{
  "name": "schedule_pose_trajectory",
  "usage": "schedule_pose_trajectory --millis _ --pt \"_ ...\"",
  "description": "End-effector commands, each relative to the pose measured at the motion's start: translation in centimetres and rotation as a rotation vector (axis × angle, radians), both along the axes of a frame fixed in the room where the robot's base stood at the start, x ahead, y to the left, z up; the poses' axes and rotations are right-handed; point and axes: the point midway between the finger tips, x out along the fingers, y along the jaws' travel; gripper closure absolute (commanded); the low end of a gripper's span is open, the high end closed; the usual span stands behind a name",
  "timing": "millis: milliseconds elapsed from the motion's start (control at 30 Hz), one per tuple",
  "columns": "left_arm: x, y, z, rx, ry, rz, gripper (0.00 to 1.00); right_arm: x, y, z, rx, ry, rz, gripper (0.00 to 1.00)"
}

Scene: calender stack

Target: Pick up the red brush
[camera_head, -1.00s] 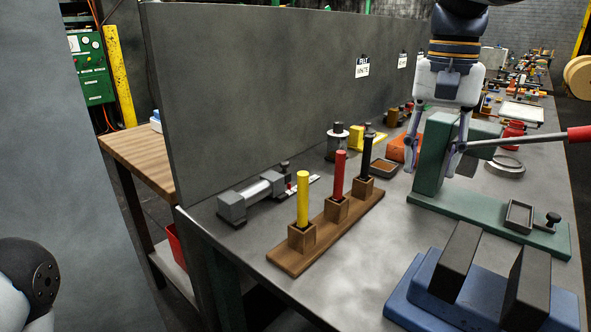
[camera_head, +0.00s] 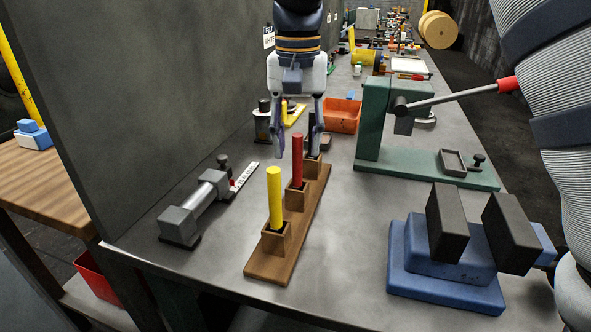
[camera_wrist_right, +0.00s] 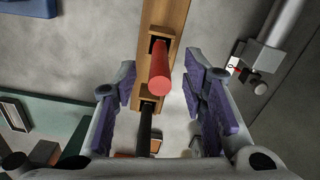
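The red brush (camera_head: 297,165) stands upright in the middle socket of a wooden holder (camera_head: 263,268). The yellow brush (camera_head: 275,200) stands in the near socket. The black brush (camera_head: 312,133) stands in the far socket, partly hidden by my gripper. My right gripper (camera_head: 297,152) points down with fingers apart, above and around the top region of the holder. In the right wrist view, the red brush (camera_wrist_right: 160,75) shows between the open finger pads (camera_wrist_right: 161,88), with no contact visible. The black brush (camera_wrist_right: 145,128) lies lower in that view. My left gripper is out of sight.
A grey cylinder device (camera_head: 196,205) lies left of the holder. A blue block with two dark jaws (camera_head: 440,275) and a green press (camera_head: 372,120) with a red-tipped lever are to the right. An orange bin (camera_head: 342,117) is behind. Bare table separates the holder and blue block.

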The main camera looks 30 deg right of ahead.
Motion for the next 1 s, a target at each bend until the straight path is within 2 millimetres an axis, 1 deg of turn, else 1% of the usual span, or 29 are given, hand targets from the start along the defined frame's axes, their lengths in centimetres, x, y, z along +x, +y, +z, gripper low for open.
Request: schedule_pose_trajectory --millis 100,200,300,467,500,567,600,667,1000 --pt "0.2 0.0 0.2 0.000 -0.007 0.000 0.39 -0.3 0.1 -2.4 0.002 0.005 0.000 0.61" --pt "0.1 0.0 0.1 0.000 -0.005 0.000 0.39 -0.3 0.1 -4.1 0.001 0.003 0.000 0.61" --pt "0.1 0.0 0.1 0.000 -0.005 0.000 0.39 -0.3 0.1 -4.8 0.001 -0.001 -0.001 0.61" --pt "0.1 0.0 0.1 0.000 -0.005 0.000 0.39 -0.3 0.0 -4.8 0.000 -0.001 -0.001 0.61" --pt "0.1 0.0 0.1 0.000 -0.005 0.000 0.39 -0.3 0.0 -4.8 0.000 -0.001 -0.001 0.66" --pt "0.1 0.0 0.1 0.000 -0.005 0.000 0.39 -0.3 0.0 -4.8 0.000 -0.001 -0.001 0.79" --pt "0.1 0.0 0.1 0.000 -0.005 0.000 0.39 -0.3 0.0 -4.8 0.000 -0.001 -0.001 0.88" --pt "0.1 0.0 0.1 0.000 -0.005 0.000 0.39 -0.3 0.0 -4.8 0.000 -0.001 -0.001 1.00" --pt "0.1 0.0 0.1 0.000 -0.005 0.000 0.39 -0.2 0.0 -4.7 0.000 -0.001 -0.001 1.00"
